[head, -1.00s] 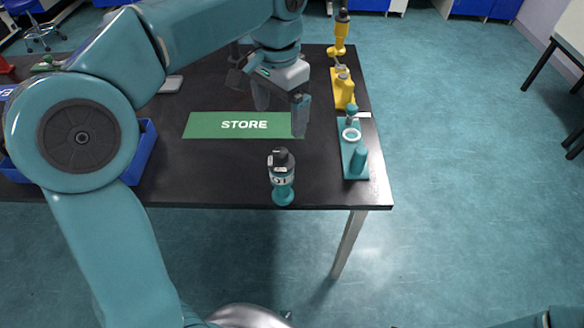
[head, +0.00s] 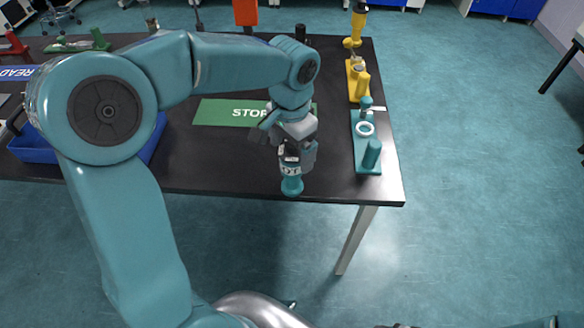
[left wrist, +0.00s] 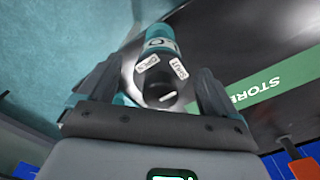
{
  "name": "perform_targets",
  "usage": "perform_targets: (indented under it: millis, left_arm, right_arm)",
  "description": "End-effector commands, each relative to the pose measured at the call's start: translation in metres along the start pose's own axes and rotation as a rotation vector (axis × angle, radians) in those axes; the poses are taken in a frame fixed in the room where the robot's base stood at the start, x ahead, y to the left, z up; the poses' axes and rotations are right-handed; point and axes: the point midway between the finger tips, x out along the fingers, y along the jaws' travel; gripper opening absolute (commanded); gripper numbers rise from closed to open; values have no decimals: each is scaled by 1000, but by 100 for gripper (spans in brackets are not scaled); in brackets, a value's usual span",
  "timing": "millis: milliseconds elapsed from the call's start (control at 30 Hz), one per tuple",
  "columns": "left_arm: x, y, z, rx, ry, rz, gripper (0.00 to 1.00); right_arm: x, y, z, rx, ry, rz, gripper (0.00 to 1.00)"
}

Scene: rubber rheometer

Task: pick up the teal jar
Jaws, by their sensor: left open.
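The teal jar (head: 291,186) stands upright near the front edge of the black table. It has a teal base, a white label band and a dark top. My left gripper (head: 296,162) is above it, pointing down, and hides its upper part in the head view. In the left wrist view the jar (left wrist: 162,62) lies between the two dark fingers of my left gripper (left wrist: 158,88), which are open on either side of it. I cannot tell whether either finger touches it. My right gripper does not show.
A green STORE mat (head: 225,112) lies behind the jar. A teal stand with a ring (head: 367,150) is to its right, with a yellow stand (head: 357,82) behind. A blue bin (head: 35,150) is at the left. The table's front edge (head: 230,194) is close to the jar.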

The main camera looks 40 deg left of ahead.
Motion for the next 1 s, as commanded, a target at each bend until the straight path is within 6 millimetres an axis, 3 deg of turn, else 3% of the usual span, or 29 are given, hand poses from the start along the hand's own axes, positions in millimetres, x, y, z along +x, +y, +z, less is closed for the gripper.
perform_targets:
  millis: [133,400,467,667,1000]
  left_arm:
    - [20,0,-1,0,-2,0,92]
    - [24,0,-2,-1,0,-1,92]
    - [24,0,-2,-1,0,0,76]
    - [24,0,-2,0,0,0,11]
    - [17,0,-2,0,3,-1,11]
  right_arm:
    - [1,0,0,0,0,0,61]
    - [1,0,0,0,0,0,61]
    - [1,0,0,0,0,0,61]
    - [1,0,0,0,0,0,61]
    - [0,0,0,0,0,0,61]
